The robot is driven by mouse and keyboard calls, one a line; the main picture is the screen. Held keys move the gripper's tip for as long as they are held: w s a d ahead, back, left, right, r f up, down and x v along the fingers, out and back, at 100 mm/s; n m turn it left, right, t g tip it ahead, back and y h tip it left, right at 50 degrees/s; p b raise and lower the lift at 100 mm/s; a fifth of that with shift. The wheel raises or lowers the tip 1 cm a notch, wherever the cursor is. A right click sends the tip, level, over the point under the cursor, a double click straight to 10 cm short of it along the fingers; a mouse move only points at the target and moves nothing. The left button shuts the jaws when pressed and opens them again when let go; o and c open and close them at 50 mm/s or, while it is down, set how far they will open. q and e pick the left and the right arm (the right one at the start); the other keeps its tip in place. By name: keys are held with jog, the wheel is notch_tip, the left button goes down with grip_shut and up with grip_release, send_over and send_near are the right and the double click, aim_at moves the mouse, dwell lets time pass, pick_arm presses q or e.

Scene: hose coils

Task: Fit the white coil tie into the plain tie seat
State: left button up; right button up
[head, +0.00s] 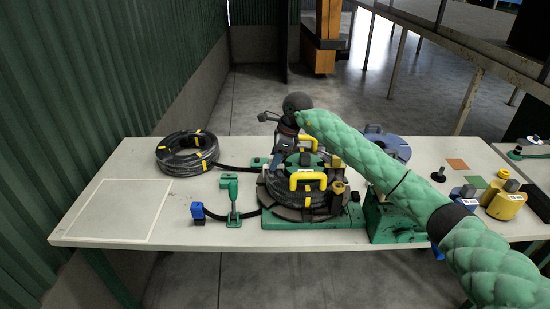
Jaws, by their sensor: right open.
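A black hose coil (303,190) with yellow ties lies on the round winder on the green base (315,222). Two yellow handles (308,176) stand over its middle. My right gripper (282,158) is open at the back-left of this coil, partly lost against the dark hose; I cannot tell whether it touches anything. I cannot make out the white coil tie or the plain tie seat; they may be hidden behind my gripper or too small to tell. My left gripper is not in view.
A loose black coil (187,153) lies at the back left, near an empty outlined square (120,209). A green clamp post (233,200) and a blue block (197,213) stand left of the winder. Yellow weights (506,204) stand at right. My right arm crosses the table's right half.

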jog(key=shift+v, duration=2.25)
jog(key=shift+d+r+b, duration=0.2)
jog(key=shift+r+b, duration=0.2)
jog(key=shift+r, duration=0.1)
jog(key=b+v, duration=0.2)
jog(key=v, duration=0.4)
jog(key=shift+r, duration=0.3)
jog(key=shift+d+f, duration=0.1)
dwell(0.3)
